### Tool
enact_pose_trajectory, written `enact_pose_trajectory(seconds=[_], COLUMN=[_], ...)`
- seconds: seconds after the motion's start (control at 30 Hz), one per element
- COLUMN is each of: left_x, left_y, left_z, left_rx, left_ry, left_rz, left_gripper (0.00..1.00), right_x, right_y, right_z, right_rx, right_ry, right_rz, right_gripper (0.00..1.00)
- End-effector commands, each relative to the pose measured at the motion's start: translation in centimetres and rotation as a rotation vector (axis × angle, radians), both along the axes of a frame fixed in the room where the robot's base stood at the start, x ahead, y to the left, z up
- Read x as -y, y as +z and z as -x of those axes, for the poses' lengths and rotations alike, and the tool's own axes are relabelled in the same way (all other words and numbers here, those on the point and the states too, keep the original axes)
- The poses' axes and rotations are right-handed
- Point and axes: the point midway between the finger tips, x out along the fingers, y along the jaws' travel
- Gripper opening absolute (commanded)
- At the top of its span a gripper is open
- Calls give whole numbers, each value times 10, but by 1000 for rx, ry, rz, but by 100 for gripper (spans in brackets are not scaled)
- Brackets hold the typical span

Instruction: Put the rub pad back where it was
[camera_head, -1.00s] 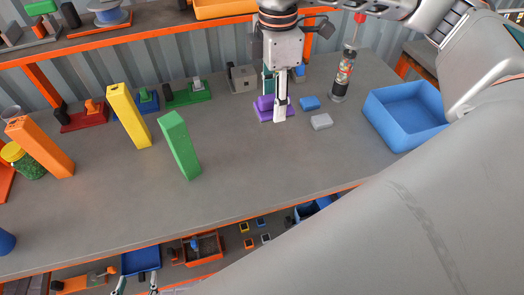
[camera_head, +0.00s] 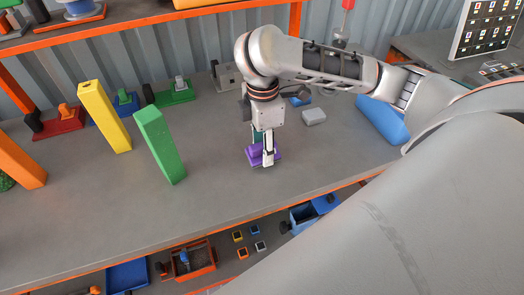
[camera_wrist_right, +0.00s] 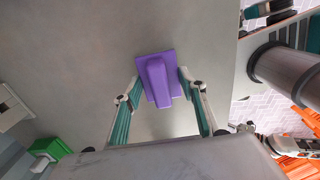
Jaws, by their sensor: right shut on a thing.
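The purple rub pad (camera_head: 253,157) has a flat square plate with a raised bar-shaped handle. It is between the fingers of my right gripper (camera_head: 266,155), which is shut on it, above the grey workbench right of the green block. In the right wrist view the pad (camera_wrist_right: 157,75) sits between the two fingertips of the right gripper (camera_wrist_right: 163,84), its handle towards the camera. Whether its underside touches the bench cannot be told. My left gripper does not show now.
The workbench (camera_head: 225,180) is clear around the pad, with its front edge close by. A green block (camera_head: 160,145) and yellow block (camera_head: 103,115) stand to the left.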

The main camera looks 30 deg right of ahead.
Motion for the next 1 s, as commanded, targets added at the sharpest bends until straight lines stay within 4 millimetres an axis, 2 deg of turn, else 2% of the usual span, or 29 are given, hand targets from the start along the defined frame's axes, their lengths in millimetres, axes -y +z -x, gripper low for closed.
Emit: enact_pose_trajectory(seconds=[0.03, 0.1, 0.47, 0.5, 0.57, 1.0], left_x=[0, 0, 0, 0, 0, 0], left_y=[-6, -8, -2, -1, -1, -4], left_z=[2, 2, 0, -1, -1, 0], left_rx=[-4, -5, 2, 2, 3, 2], left_ry=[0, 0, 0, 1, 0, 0], left_rz=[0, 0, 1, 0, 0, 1], left_gripper=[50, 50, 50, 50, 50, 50], right_x=[0, 0, 1, 0, 0, 0], right_y=[-9, -12, -12, -13, -13, -10], right_z=[1, 0, 0, 0, 0, -1], right_rx=[-4, -2, 1, 1, 1, 1], right_ry=[-1, -1, -3, -2, -2, 0], right_rz=[-2, 0, 0, 0, 0, 0], right_gripper=[14, 14, 14, 44, 58, 58])
